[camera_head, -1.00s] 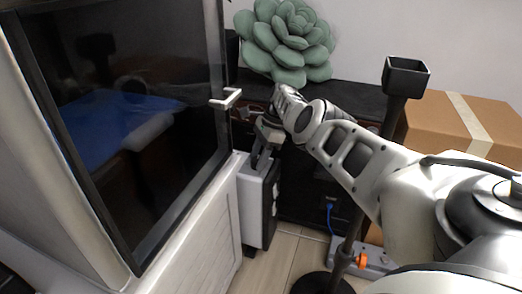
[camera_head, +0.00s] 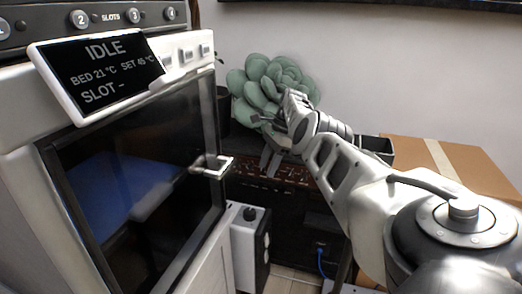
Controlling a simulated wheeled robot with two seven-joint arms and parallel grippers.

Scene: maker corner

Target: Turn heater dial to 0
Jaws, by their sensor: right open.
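A white box-shaped unit with a dark front panel, which looks like the heater (camera_head: 242,250), stands low on the floor beside the printer. A black knob (camera_head: 250,213), likely its dial, sits on its top; I cannot read any marking or setting on it. My left gripper is not in view.
A large white printer (camera_head: 190,265) with a glass door and protruding handle (camera_head: 212,167) fills the left. Its screen (camera_head: 100,72) reads IDLE, bed 21 °C, set 45 °C. A green succulent-shaped cushion (camera_head: 255,72) sits on the dark cabinet (camera_head: 290,215). A cardboard box (camera_head: 470,165) stands right.

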